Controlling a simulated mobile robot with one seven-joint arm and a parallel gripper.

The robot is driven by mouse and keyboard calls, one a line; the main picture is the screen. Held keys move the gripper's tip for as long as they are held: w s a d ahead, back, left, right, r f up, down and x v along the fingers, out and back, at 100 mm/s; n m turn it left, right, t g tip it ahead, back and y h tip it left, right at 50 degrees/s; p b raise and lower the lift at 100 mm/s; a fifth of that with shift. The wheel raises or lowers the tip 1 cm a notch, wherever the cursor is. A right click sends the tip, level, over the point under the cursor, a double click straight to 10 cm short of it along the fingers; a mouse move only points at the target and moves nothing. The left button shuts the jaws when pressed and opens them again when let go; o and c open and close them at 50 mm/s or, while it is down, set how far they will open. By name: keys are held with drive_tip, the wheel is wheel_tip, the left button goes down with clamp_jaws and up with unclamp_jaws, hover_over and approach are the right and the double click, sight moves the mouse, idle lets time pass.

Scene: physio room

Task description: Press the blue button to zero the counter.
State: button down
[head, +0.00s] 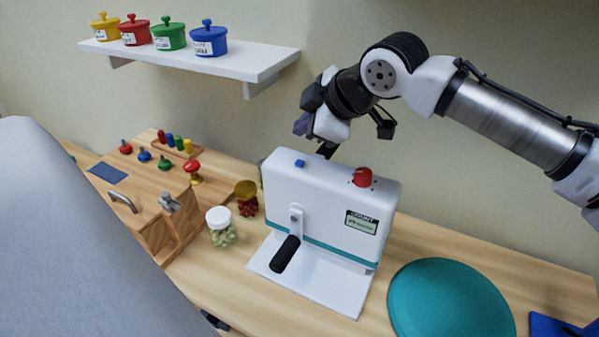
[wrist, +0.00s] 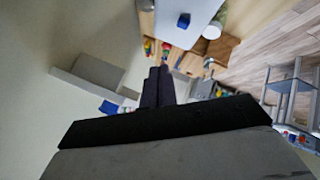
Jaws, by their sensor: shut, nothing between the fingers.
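The counter machine (head: 330,205) is a white box with a teal stripe, standing on the wooden bench. The small square blue button (head: 300,163) sits on its top, toward the left end; it also shows in the wrist view (wrist: 184,20) near the top edge. The COUNT display (head: 361,222) is too small to read.
A red knob (head: 362,177) stands on the machine's top right, and a black-handled crank (head: 286,253) is on its front. A white-lidded jar (head: 221,227) stands to the left. A teal disc (head: 450,300) lies right. A shelf (head: 240,65) with coloured pots is on the wall.

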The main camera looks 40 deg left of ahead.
drive_tip(key=shift+f+b, duration=1.15)
drive_tip(key=shift+f, duration=1.05)
drive_tip(key=shift+f, duration=0.1)
drive_tip(key=shift+f, duration=0.35)
drive_tip(key=shift+f+b, duration=0.35)
drive_tip(key=shift+f, duration=0.15)
idle(1.0)
drive_tip(key=shift+r+p, duration=0.9)
drive_tip(key=shift+r, duration=0.1)
wheel_tip(320, 180, up, 5)
drive_tip(key=p, duration=0.4)
